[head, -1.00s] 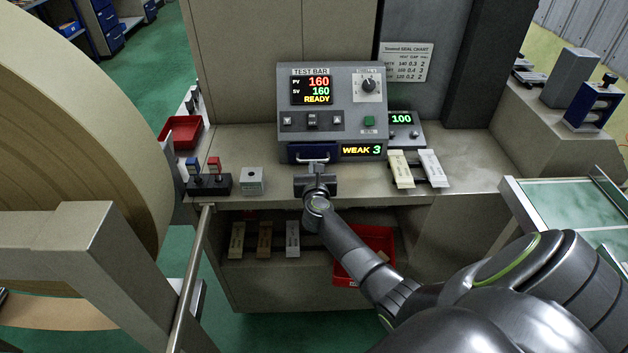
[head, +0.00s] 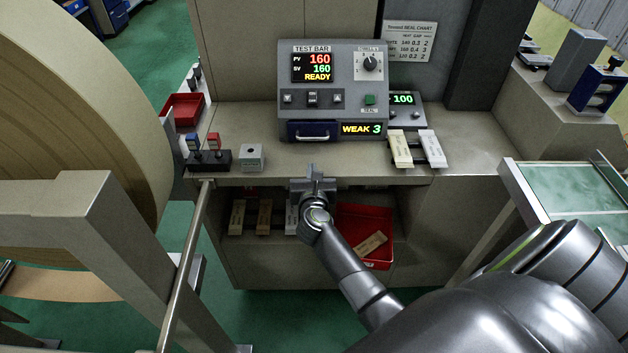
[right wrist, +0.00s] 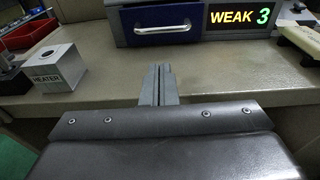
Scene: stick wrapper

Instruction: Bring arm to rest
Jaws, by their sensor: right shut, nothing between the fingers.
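My right gripper (head: 316,172) is at the front edge of the worktop, below the blue drawer (head: 312,131) of the test bar unit (head: 331,85). In the right wrist view its fingers (right wrist: 160,84) are together and hold nothing, apart from the drawer's metal handle. The drawer looks closed. The unit reads PV 160, SV 160, READY, and its lower display (head: 361,129) shows WEAK 3. My left gripper is not in view.
A heater block (head: 251,157) and a small stand with blue and red tops (head: 208,160) are at left on the worktop. Two pale bars (head: 401,149) lie at right.

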